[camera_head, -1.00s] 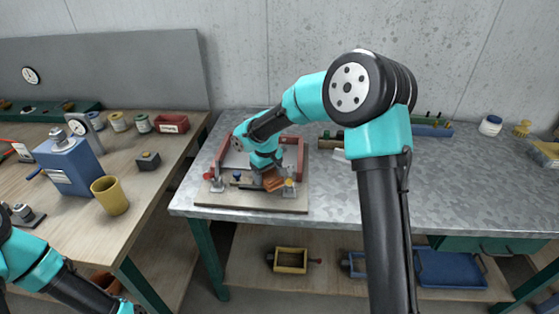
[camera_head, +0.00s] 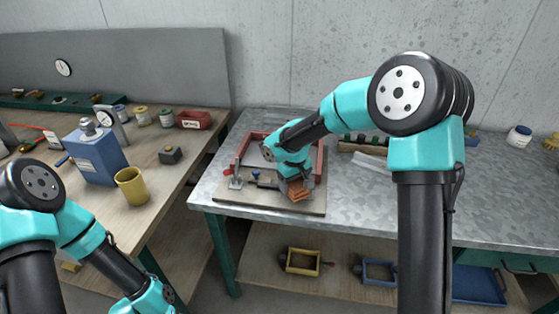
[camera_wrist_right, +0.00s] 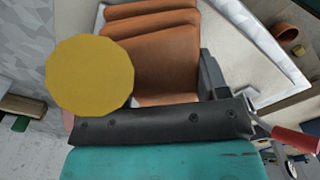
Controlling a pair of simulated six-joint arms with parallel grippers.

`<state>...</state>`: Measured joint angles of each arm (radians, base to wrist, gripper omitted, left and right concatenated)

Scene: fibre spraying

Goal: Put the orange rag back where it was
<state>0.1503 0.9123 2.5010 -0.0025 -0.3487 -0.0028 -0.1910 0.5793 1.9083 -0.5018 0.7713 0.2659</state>
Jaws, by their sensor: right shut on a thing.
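The orange rag (camera_head: 299,194) shows as a small folded bundle over the front right part of a wooden board (camera_head: 262,207) on the grey metal bench. In the right wrist view the rag (camera_wrist_right: 160,55) is large, with several folds. My right gripper (camera_head: 296,185) is shut on it and points down beside the red frame (camera_head: 319,163). I cannot tell whether the rag touches the board. My left arm is at the lower left; its gripper is outside the picture.
A clamp (camera_head: 235,180) stands on the board's left. A yellow disc (camera_wrist_right: 90,77) is close by the rag in the wrist view. A yellow cup (camera_head: 131,188) and blue can (camera_head: 98,160) stand on the left wooden bench. The metal bench's right part is largely clear.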

